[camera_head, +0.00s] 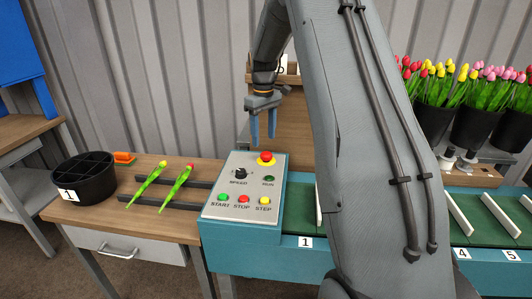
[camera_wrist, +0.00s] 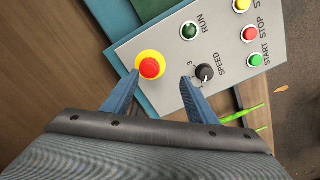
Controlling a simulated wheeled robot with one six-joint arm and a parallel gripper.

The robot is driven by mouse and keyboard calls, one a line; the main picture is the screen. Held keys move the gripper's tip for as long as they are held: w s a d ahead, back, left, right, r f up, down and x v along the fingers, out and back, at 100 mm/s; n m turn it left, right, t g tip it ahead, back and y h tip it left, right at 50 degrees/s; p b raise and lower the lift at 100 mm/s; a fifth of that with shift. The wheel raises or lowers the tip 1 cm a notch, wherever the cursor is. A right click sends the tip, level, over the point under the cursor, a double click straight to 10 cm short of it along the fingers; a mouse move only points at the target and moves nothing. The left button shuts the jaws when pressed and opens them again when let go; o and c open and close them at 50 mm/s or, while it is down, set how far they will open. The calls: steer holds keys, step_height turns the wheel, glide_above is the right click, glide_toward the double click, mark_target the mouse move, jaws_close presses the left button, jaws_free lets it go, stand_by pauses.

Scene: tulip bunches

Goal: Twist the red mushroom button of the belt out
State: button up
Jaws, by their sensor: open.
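The red mushroom button (camera_head: 265,157) sits on a yellow base at the back right of the grey control panel (camera_head: 222,185). It also shows in the wrist view (camera_wrist: 149,68), just beyond the tip of one blue finger. My gripper (camera_head: 263,125) hangs above the panel's back edge with its blue fingers pointing down. In the wrist view my gripper (camera_wrist: 160,75) is open and empty. The button lies near the left finger's tip, off the middle of the gap. I cannot tell how high the fingertips are above it.
The panel also carries a black SPEED knob (camera_head: 240,173), a green RUN lamp (camera_head: 268,179), and START, STOP and STEP buttons. Two tulips (camera_head: 174,187) lie on dark rails to the left, beside a black round container (camera_head: 84,178). The belt (camera_head: 480,222) with white dividers runs right.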

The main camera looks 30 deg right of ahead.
mark_target(266, 153)
steer(key=shift+w+d+f, duration=0.15)
steer(key=shift+w+d, duration=0.55)
steer(key=shift+d, duration=0.15)
steer(key=shift+d+f, duration=0.1)
steer(key=shift+f, duration=0.05)
steer(key=shift+w+f+p, duration=0.1)
steer(key=shift+f+p, duration=0.95)
steer(key=shift+f, duration=2.5)
steer(key=shift+c, duration=0.5)
